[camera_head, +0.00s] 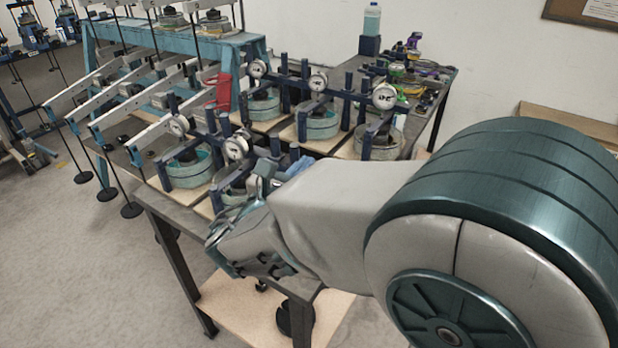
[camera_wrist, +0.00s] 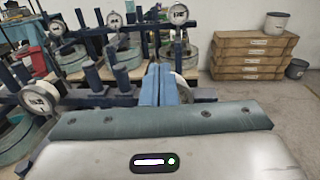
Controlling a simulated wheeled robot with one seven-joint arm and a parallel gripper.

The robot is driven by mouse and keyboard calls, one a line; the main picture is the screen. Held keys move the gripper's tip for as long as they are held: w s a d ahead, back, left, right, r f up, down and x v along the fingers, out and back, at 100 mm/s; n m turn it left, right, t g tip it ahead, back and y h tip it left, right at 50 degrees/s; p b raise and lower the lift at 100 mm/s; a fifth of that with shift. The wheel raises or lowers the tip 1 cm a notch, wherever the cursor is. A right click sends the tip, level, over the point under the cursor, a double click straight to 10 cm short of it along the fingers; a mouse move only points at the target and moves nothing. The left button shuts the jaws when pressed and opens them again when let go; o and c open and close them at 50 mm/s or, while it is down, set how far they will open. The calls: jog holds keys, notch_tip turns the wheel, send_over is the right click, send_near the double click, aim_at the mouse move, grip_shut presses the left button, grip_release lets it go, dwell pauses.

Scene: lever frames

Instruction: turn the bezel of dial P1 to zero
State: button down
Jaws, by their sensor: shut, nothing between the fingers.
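Several round white-faced dial gauges stand on dark blue frames over teal ring cells. In the head view they are a front dial (camera_head: 236,148), a left dial (camera_head: 179,125), a back dial (camera_head: 258,68), a middle dial (camera_head: 318,81) and a right dial (camera_head: 384,96). I cannot read which is P1, nor any needle. In the wrist view a near dial (camera_wrist: 38,98) is at the left, with others at the upper left (camera_wrist: 57,28), top middle (camera_wrist: 115,20) and top right (camera_wrist: 178,14). My gripper (camera_wrist: 160,70) is shut and empty, to the right of the near dial, apart from it in the picture.
Lever arms with hanging weights (camera_head: 132,209) stick out at the left of the bench from a teal frame (camera_head: 120,35). A red object (camera_head: 223,92) stands among them. Floor at the left is partly free.

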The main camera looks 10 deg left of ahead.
jog(key=shift+f, duration=0.2)
jog(key=shift+s+d+p, duration=0.1)
jog(key=shift+d+p, duration=0.25)
dwell(0.4)
jog(key=p+v, duration=0.1)
jog(key=v, duration=0.5)
jog(key=shift+r, duration=0.45)
dwell(0.4)
